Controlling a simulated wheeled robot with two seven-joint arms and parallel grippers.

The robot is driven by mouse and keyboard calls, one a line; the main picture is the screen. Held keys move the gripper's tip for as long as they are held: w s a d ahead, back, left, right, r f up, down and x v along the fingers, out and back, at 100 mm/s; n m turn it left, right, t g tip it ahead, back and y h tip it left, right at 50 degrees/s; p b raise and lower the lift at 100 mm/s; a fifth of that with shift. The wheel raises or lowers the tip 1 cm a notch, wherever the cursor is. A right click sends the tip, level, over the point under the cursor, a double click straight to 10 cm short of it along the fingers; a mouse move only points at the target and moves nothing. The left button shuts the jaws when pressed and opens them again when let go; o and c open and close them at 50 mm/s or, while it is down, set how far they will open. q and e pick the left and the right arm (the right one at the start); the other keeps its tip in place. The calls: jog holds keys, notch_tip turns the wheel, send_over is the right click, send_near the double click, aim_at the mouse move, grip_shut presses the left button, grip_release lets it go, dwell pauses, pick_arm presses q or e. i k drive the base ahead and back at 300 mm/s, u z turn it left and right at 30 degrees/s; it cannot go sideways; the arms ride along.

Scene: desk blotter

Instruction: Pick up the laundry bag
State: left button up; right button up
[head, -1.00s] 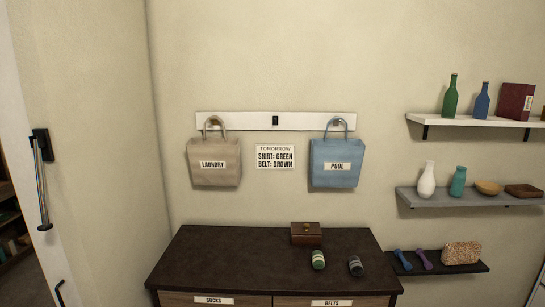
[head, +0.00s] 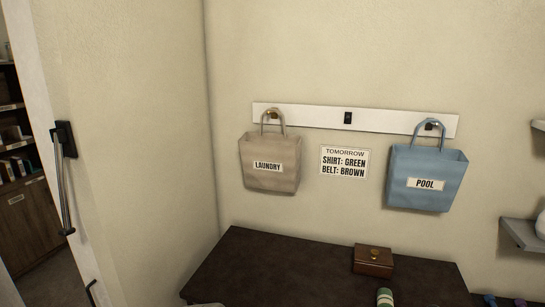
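The beige laundry bag (head: 270,181) hangs by its handle from the left hook of a white wall rail (head: 312,117). Its white label reads LAUNDRY. It hangs above the back left part of the dark dresser top (head: 270,262), clear of it. Neither of my grippers shows clearly in the head view. A small pale shape at the bottom edge, left of centre, is too cropped to identify.
A blue POOL bag (head: 427,199) hangs on the right hook; the middle hook (head: 347,118) is empty. A note (head: 344,162) is between the bags. A brown box (head: 373,261) and a green roll (head: 384,297) sit on the dresser. A side wall and door handle (head: 65,180) are left.

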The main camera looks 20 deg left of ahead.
aim_at(270, 161)
jog(key=u, duration=0.6)
jog(key=i, duration=0.7)
jog(key=u, duration=0.7)
